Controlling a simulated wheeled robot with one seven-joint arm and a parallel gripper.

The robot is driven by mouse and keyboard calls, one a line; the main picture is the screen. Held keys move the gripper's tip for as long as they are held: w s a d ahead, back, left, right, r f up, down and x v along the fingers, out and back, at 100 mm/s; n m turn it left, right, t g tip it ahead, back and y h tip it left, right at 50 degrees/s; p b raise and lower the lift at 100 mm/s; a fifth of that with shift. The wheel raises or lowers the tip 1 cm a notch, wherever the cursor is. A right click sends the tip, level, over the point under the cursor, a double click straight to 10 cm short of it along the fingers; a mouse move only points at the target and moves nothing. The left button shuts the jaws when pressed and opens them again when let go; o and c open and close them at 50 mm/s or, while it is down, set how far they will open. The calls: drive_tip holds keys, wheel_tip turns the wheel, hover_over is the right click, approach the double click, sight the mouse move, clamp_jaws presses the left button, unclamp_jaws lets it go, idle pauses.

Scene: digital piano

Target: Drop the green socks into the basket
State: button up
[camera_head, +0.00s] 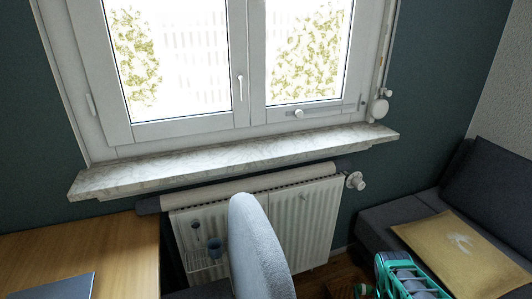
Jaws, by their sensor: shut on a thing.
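I cannot make out the green socks.
A pale blue-grey chair back (255,250) rises at the bottom middle, before a white radiator (310,225). A wooden desk (120,250) with a blue flat item (70,288) is at left. A yellow cushion (455,250) lies on the dark sofa (400,212).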

drive_tip(key=shift+f, duration=0.25)
drive_tip(key=o, duration=1.1)
drive_tip(key=v, duration=1)
drive_tip(key=shift+s, duration=0.3)
drive_tip(key=shift+a+r, duration=0.1)
